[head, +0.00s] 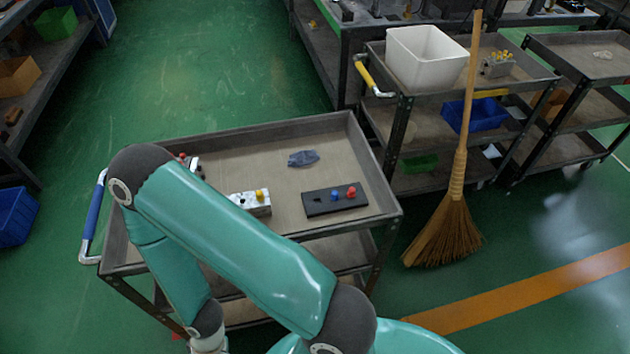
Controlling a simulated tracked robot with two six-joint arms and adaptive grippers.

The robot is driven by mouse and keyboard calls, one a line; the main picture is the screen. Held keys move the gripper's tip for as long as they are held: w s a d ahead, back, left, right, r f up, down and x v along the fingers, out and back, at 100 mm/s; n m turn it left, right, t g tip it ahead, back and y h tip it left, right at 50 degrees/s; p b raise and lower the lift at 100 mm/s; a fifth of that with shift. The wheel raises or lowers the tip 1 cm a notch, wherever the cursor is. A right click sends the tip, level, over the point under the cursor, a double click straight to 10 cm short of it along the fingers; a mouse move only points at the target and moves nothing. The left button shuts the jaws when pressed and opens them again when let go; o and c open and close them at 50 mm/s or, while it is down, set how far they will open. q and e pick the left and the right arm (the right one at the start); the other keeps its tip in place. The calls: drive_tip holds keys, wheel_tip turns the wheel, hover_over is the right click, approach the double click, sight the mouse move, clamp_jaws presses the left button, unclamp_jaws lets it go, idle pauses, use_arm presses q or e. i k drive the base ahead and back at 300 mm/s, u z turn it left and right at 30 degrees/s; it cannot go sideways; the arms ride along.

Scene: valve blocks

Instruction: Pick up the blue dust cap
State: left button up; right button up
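A small blue dust cap (335,196) sits on a black plate (318,207) on the cart's top tray. A red cap (351,191) sits close to its right on the same plate. A metal valve block (247,205) with a yellow cap (260,195) is to the left, partly behind my arm. Another block with a red cap (182,157) shows at the tray's left, mostly hidden. One teal arm of mine crosses the cart, bent downward at the left. Neither gripper is in view.
The cart's tray (340,135) has raised rims; a dark blue-grey cloth or glove (303,158) lies at its back. A broom (455,190) leans at the right against another cart holding a white bin (424,60). Green floor is clear behind the tray.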

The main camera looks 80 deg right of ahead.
sight(335, 196)
drive_tip(key=z, duration=0.1)
drive_tip(key=k, duration=1.65)
drive_tip(key=z, duration=1.2)
drive_tip(key=i, duration=0.6)
drive_tip(key=u, duration=0.2)
